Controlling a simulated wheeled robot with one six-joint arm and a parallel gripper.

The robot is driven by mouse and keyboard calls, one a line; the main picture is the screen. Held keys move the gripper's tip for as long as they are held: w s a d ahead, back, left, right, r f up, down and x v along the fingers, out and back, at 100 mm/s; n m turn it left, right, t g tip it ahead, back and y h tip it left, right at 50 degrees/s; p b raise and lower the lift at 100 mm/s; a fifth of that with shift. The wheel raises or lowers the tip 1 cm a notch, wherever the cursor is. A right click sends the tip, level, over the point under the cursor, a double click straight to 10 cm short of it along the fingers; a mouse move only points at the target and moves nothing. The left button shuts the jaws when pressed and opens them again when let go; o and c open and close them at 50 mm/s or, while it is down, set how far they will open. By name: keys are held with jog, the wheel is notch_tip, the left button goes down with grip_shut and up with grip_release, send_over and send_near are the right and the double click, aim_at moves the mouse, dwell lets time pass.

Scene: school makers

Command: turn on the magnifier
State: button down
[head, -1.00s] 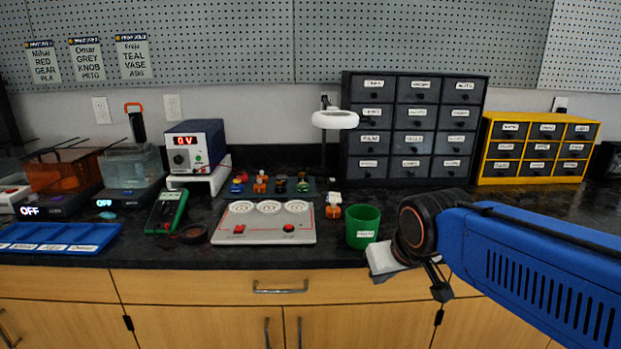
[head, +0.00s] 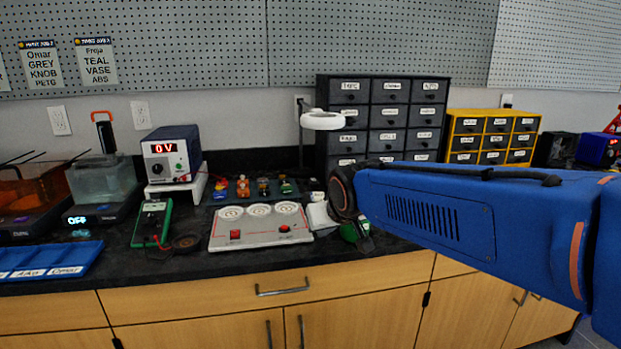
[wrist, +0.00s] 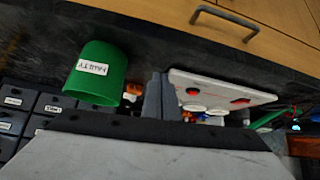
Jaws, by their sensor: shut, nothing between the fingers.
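The magnifier (head: 321,120) is a white ring-shaped head on a dark stand at the back of the counter, in front of the dark drawer cabinet. I cannot tell whether its light is on, and no switch on it is clear. It does not show in the wrist view. My gripper (head: 318,214) is below and in front of it, low over the counter beside the grey panel, apart from the magnifier. In the wrist view my gripper (wrist: 160,94) has its grey fingers together and empty.
The grey panel (head: 258,239) with white dials and red switches is left of my gripper. A green cup (wrist: 97,74) labelled FAULTY is close by, partly hidden by my arm in the head view. Dark drawers (head: 389,118) stand behind.

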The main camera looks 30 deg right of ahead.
jog(key=shift+m+t+h, duration=0.4)
jog(key=shift+t+h, duration=0.2)
jog(key=shift+t, duration=0.3)
jog(key=w+d+r, duration=0.1)
jog(key=w, duration=0.2)
jog(key=w+d+r, duration=0.1)
jog(key=w+d, duration=0.1)
jog(key=w, duration=0.1)
jog(key=w+d+r, duration=0.1)
jog(key=w, duration=0.3)
jog(key=shift+w+d+r, duration=0.1)
jog(key=shift+d+r, duration=0.05)
jog(key=shift+d, duration=0.1)
jog(key=w+d+r+t, duration=0.1)
jog(key=w+d+r, duration=0.1)
jog(key=w+d, duration=0.2)
jog(key=w+d+r+t+h, duration=0.1)
jog(key=w+d, duration=0.3)
jog(key=w, duration=0.6)
jog(key=shift+w+d+r+m+t, duration=0.3)
jog(key=shift+d+r+m+t, duration=0.1)
jog(key=shift+t, duration=0.1)
jog(key=x, duration=1)
notch_tip(320, 180, down, 3)
jog(key=shift+s+f, duration=0.1)
jog(key=shift+s, duration=0.1)
jog(key=shift+f, duration=0.45)
